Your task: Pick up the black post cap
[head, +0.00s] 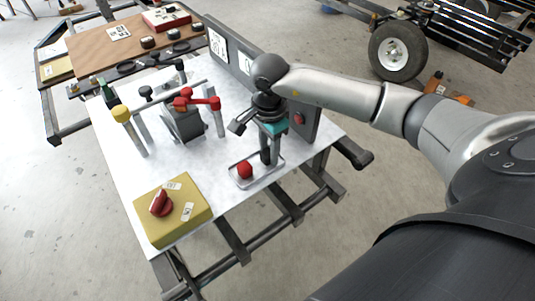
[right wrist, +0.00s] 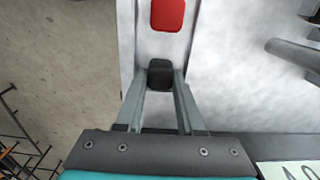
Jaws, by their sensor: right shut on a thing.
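The black post cap (right wrist: 160,74) sits between the two grey fingertips of my right gripper (right wrist: 160,80) in the right wrist view. In the head view, my right gripper (head: 266,157) points down over the right end of a small clear tray (head: 243,184) and is shut on the cap. I cannot tell whether the cap touches the tray floor. A red cap (head: 244,170) lies in the same tray, left of the gripper; it also shows beyond the fingertips in the right wrist view (right wrist: 167,14). My left gripper is out of view.
Left of the tray stand a yellow-capped post (head: 122,115), a red-topped clamp post (head: 215,104) and a grey block (head: 186,127). A yellow box with a red knob (head: 161,203) is at the front left corner. A grey upright panel (head: 240,66) runs along the right side.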

